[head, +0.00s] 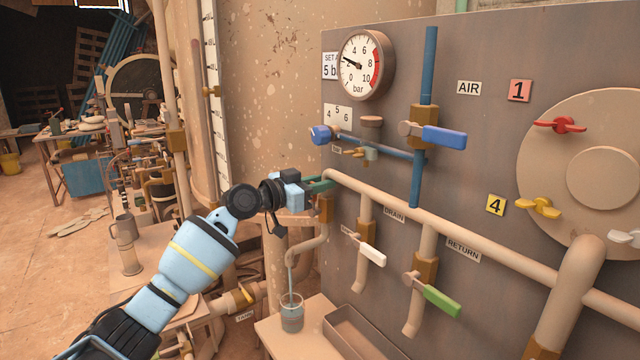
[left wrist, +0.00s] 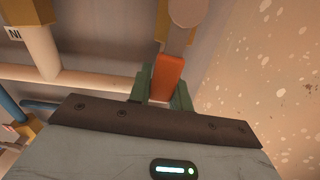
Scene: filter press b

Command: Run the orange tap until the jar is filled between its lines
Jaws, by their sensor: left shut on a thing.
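My left gripper (head: 321,186) is at the tap on the left end of the beige pipe. In the left wrist view its green fingers (left wrist: 163,92) are shut on the orange tap handle (left wrist: 167,72). In the head view the fingers hide the handle. The tap's curved spout (head: 304,248) points down over the jar (head: 291,315). A thin grey-blue stream (head: 290,280) runs from the spout into the jar. The clear jar stands upright and holds some liquid; its lines are too small to read against the level. My right gripper is out of view.
The jar stands on a beige stand (head: 268,327) beside an open trough (head: 350,335). White (head: 372,254) and green (head: 442,301) tap handles hang to the right. A pressure gauge (head: 362,64) and blue handles (head: 444,138) are on the panel above.

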